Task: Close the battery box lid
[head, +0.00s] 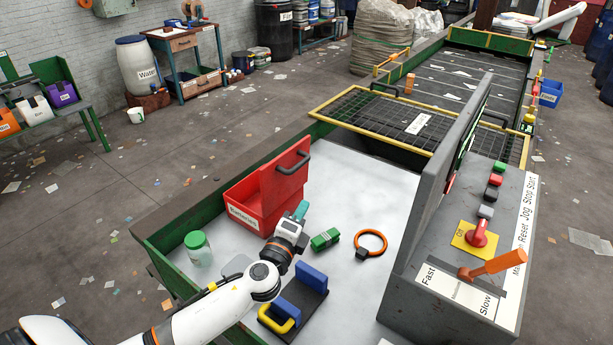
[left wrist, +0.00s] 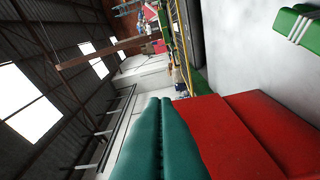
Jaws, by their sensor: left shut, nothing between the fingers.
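The red battery box (head: 240,194), with a white label on its front, stands on the pale tray of the sorting belt. My left gripper (head: 301,210), with teal fingers, is shut and empty just right of the lid's lower part. In the left wrist view the shut fingers (left wrist: 161,135) are beside red panels (left wrist: 240,130) of the box or lid. Whether they touch cannot be told. My right gripper is out of view.
A green banded bundle (head: 325,239) and an orange ring (head: 371,241) lie right of the gripper. A green-lidded jar (head: 198,250) is left of the box. A blue-and-black holder (head: 312,276) is in front. The grey control console (head: 440,255) bounds the right side.

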